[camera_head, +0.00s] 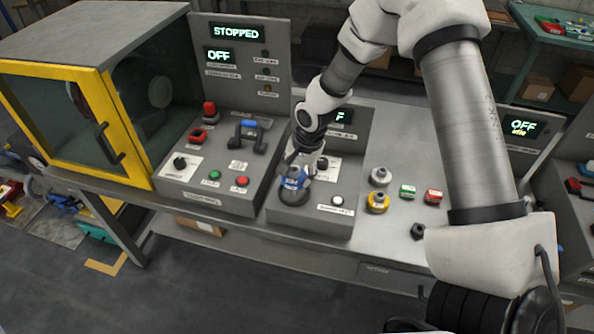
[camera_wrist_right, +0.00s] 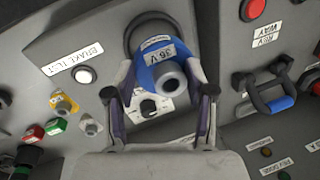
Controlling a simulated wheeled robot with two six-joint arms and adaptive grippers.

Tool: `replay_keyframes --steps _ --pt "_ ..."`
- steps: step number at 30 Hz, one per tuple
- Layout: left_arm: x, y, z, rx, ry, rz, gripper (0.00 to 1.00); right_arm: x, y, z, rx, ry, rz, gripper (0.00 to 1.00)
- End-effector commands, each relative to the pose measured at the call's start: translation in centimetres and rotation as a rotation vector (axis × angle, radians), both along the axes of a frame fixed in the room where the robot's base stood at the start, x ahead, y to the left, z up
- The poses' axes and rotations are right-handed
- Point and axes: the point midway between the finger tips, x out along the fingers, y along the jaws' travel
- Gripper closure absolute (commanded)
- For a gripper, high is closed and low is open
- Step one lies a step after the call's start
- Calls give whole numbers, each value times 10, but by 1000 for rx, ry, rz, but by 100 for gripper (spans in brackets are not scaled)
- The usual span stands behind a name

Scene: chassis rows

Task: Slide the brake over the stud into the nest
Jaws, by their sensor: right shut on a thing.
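The brake (camera_head: 292,181), a blue round part with a grey hub, also shows in the right wrist view (camera_wrist_right: 160,56) with a 36 V label. My right gripper (camera_head: 299,167) is shut on it, one finger on each side, as the wrist view shows (camera_wrist_right: 160,92). The nest (camera_head: 294,197) appears as a dark round ring on the grey brake-test box, just under the brake; part of its rim shows in the wrist view (camera_wrist_right: 129,32). I cannot tell whether the brake is seated or just above it. The stud is hidden. My left gripper is out of view.
The box has a white push button (camera_head: 337,201) and a knob (camera_wrist_right: 149,107). A control panel with a blue-topped handle (camera_head: 249,126) stands to the left. Yellow (camera_head: 377,202), grey (camera_head: 380,177), green (camera_head: 407,191) and red (camera_head: 433,196) parts stand on the bench to the right.

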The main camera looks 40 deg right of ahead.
Motion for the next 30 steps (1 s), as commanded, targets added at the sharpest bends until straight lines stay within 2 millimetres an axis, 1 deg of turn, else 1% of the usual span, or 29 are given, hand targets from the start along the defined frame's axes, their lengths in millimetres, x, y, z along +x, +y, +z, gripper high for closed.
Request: replay_keyframes --steps 30 --pt "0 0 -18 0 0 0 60 1 0 -30 0 -1 0 100"
